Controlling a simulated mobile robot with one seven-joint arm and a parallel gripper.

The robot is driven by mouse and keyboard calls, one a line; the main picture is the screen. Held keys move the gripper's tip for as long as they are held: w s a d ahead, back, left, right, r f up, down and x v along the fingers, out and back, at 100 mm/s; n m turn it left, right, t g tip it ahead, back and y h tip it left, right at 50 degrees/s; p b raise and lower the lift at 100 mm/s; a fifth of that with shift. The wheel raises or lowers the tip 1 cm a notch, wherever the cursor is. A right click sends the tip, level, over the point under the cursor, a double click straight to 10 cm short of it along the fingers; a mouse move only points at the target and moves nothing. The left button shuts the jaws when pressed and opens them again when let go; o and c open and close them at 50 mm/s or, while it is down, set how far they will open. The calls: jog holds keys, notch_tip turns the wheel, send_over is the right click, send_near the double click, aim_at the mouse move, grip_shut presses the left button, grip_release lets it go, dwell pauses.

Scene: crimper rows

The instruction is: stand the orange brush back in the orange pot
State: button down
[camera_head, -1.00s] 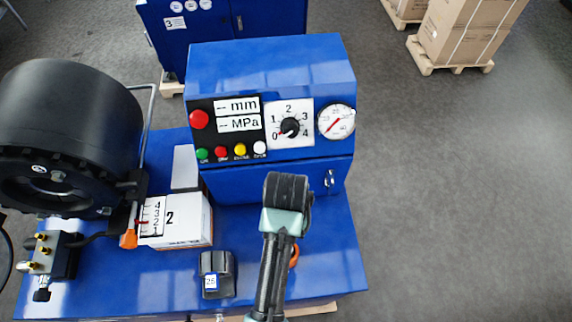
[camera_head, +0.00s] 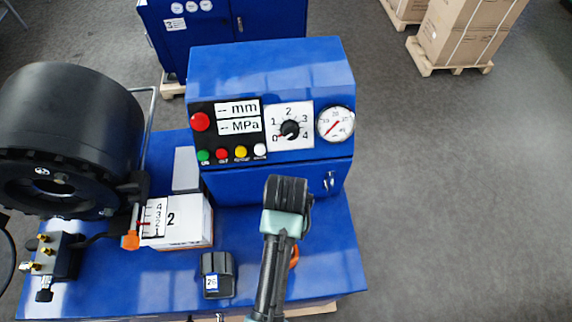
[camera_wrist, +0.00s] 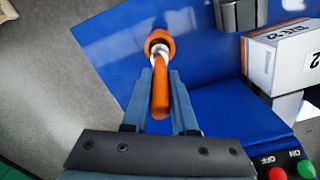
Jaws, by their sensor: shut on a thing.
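The orange brush (camera_wrist: 160,98) is between the two fingers of my gripper (camera_wrist: 161,76) in the wrist view. My gripper is shut on its orange handle. A pale band of the brush shows beyond the fingertips, and its far end meets the opening of the orange pot (camera_wrist: 158,35). How deep it sits in the pot cannot be told. The pot stands on the blue bench top. In the head view only a sliver of the orange pot (camera_head: 294,257) shows beside my arm, which hides my gripper and the brush.
A dark die block (camera_head: 217,275) stands left of the pot, with a white box (camera_head: 186,228) behind it. The blue control cabinet (camera_head: 270,75) rises at the back. A large black crimper head (camera_head: 70,130) fills the left. The bench's front right corner is clear.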

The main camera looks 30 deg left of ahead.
jog(key=shift+f+b, duration=2.5)
jog(key=shift+f, duration=1.55)
jog(key=c, duration=0.6)
grip_release()
notch_tip(320, 180, up, 12)
jog(key=shift+f+p, duration=0.1)
jog(key=shift+p, duration=0.9)
jog(key=shift+r+p, duration=0.6)
jog(key=shift+p, duration=0.05)
